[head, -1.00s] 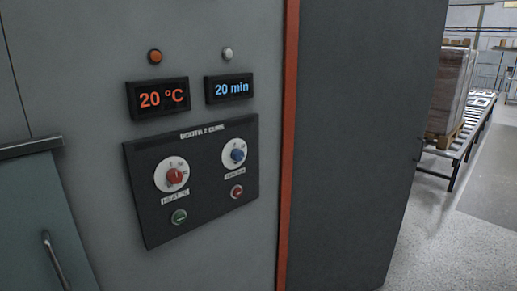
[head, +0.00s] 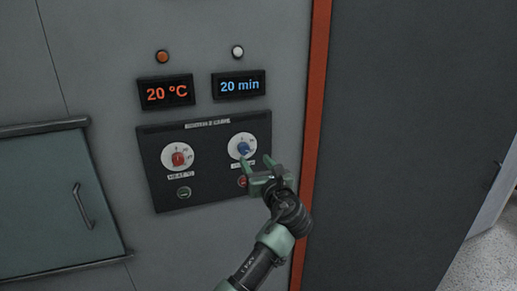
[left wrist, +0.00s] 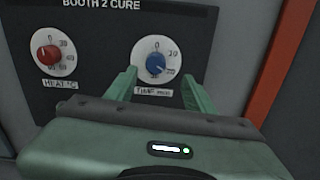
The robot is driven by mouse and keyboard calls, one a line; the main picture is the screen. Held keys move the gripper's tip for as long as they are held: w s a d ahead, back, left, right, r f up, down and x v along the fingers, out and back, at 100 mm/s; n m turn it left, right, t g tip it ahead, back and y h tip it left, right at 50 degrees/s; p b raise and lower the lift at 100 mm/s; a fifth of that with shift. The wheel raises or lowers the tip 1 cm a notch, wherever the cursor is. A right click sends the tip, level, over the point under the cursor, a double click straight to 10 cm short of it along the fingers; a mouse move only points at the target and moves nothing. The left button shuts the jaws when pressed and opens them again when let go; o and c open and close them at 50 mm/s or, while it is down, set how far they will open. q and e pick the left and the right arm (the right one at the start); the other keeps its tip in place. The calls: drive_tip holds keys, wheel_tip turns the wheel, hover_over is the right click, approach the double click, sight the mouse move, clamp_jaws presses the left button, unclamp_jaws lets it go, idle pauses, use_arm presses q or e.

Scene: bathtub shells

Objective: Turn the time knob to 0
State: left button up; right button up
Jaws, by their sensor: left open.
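The blue time knob (head: 244,148) sits on a white dial at the right of the black control panel (head: 215,190). The blue display (head: 239,85) above it reads 20 min. My left gripper (head: 258,169) is open in front of the panel, just below and right of the knob in the head view. In the left wrist view the blue time knob (left wrist: 155,64) shows beyond and between the two green fingers (left wrist: 158,84), which do not touch it. The label under the dial is partly hidden in the head view. My right gripper is not in view.
The red heat knob (head: 179,158) is left on the same panel, under a display (head: 166,91) reading 20 °C. A green button (head: 184,193) and a red button (head: 242,181) sit below the dials. An orange vertical edge (head: 316,100) stands close to the right.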

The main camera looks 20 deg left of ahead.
sight(245, 150)
use_arm(q)
drive_tip(key=x, duration=0.2)
drive_tip(key=p+x, duration=0.1)
drive_tip(key=x, duration=0.3)
drive_tip(key=shift+a, duration=0.65)
drive_tip(key=shift+w+a+p, duration=0.2)
drive_tip(key=shift+w+p, duration=0.15)
drive_tip(key=shift+w, duration=0.2)
drive_tip(key=shift+a+f, duration=0.1)
clamp_jaws()
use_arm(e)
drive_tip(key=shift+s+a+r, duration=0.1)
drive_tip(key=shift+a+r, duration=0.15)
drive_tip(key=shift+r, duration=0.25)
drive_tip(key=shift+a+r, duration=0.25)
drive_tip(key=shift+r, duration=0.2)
